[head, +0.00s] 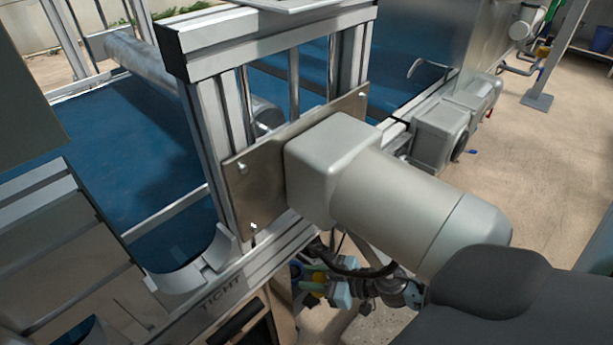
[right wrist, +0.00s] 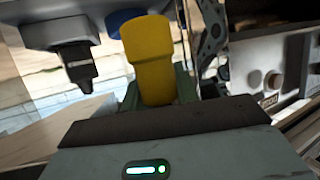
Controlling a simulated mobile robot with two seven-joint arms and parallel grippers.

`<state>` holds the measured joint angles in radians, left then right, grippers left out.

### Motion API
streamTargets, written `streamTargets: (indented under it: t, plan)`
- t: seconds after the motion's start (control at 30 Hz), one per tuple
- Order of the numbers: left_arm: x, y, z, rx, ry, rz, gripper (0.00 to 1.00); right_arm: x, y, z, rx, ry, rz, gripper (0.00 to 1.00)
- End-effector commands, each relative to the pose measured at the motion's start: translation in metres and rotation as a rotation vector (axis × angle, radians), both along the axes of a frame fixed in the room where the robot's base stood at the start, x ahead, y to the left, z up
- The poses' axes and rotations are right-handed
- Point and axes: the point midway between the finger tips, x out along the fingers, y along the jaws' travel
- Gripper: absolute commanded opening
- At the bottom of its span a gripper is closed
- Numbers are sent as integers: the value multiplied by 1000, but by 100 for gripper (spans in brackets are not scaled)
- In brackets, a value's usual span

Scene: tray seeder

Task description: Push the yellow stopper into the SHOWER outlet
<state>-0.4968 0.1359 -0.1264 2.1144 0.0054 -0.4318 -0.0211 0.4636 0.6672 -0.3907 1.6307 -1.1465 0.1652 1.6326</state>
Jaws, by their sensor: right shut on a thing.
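The yellow stopper (right wrist: 148,50) stands upright in the middle of the right wrist view. My right gripper (right wrist: 160,88) is shut on its lower part, with a greenish finger on each side. The stopper's wide upper end is close to the underside of a grey housing (right wrist: 40,10); I cannot tell whether they touch. A blue round part (right wrist: 122,20) shows just behind the stopper's top. No SHOWER label is readable, and the outlet cannot be made out. In the head view, a small yellow spot at my right gripper (head: 322,283) shows low under the machine. My left gripper is not in view.
A black nozzle (right wrist: 78,68) hangs left of the stopper. A grey panel with round knobs (right wrist: 265,78) is at right. In the head view, a large grey motor (head: 400,205) and its metal plate (head: 255,180) overhang the gripper. A blue belt (head: 110,150) runs at left.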

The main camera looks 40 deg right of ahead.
Motion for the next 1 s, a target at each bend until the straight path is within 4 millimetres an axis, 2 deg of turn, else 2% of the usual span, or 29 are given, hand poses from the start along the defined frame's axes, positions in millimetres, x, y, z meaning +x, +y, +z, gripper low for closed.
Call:
streamTargets:
  t: [0.37,1.0]
  plan:
    - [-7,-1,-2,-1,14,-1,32,2,1,0,-1,0,14,7]
    - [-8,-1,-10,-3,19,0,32,49,7,-1,-1,0,13,7]
